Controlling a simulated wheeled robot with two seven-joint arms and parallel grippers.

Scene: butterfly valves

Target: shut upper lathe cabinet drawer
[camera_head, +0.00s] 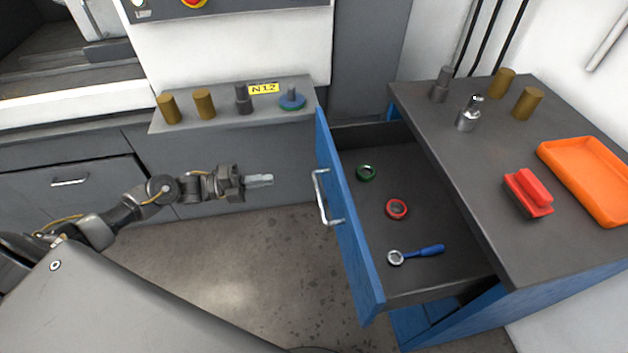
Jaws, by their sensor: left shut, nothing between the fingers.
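The upper drawer (348,225) of the blue cabinet with a dark grey top (455,150) is pulled far out toward the left. Its blue front carries a silver bar handle (322,197). Inside lie a green ring (367,173), a red ring (396,209) and a blue-handled tool (425,251). My left gripper (262,181) is shut and empty. It points right toward the drawer front, with a clear gap to the handle. My right gripper is not in view.
A grey ledge (220,128) with brass and dark cylinders and a blue-green part (292,101) stands behind my left arm. The cabinet top holds several metal parts, a red block (528,194) and an orange tray (590,178). The floor (250,265) before the drawer is clear.

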